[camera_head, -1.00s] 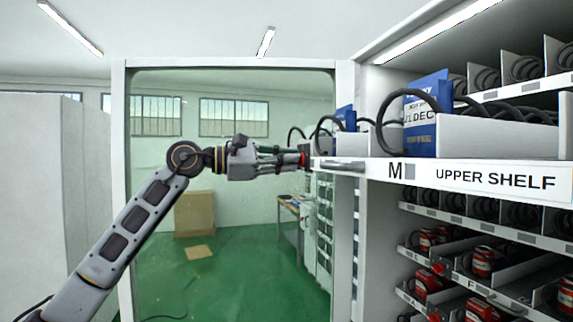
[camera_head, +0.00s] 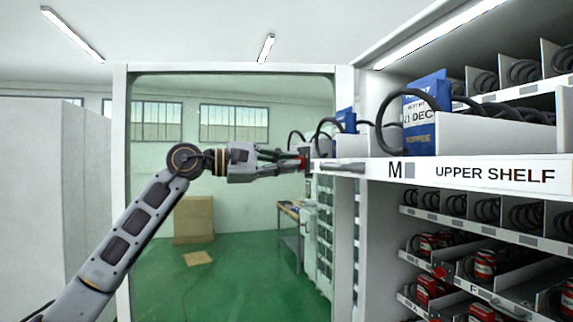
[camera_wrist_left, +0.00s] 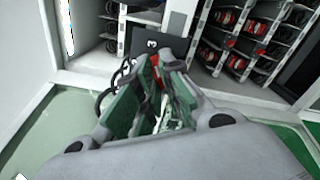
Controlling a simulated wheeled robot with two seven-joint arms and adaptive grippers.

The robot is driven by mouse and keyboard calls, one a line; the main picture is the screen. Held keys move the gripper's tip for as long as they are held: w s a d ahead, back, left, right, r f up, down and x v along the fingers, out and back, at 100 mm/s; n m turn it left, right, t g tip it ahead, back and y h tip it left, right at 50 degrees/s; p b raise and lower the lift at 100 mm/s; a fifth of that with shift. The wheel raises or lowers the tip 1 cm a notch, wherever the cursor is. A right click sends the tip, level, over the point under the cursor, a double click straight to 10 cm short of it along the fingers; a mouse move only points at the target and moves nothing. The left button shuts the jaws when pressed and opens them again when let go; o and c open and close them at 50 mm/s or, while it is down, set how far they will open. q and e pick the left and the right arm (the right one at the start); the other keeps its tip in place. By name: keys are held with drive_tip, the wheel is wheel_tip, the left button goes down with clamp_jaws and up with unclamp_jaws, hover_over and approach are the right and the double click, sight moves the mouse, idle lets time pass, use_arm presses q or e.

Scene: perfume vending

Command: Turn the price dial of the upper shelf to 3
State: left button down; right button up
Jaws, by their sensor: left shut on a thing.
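The upper shelf (camera_head: 470,172) is a white shelf front labelled "M" and "UPPER SHELF", on the right in the head view. My left gripper (camera_head: 298,162) reaches level to the left end of this shelf. A small red dial (camera_wrist_left: 155,74) shows between its green-padded fingers in the wrist view. My left gripper (camera_wrist_left: 152,90) is shut on it. Behind the dial is a dark plate (camera_wrist_left: 168,45) with a white "3" at its top; other marks at its left are partly hidden by a finger. The dial's pointer cannot be made out. My right gripper is not in view.
A blue and white box (camera_head: 420,118) stands on the upper shelf beside black coils. Red cans (camera_head: 484,266) sit in lower trays. A large glass pane or mirror (camera_head: 225,100) stands behind my left arm. Free room lies left of the shelf.

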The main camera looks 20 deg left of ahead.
use_arm(q)
drive_tip(key=c, duration=1.6)
unclamp_jaws()
drive_tip(key=shift+o, duration=0.2)
drive_tip(key=v, duration=1.2)
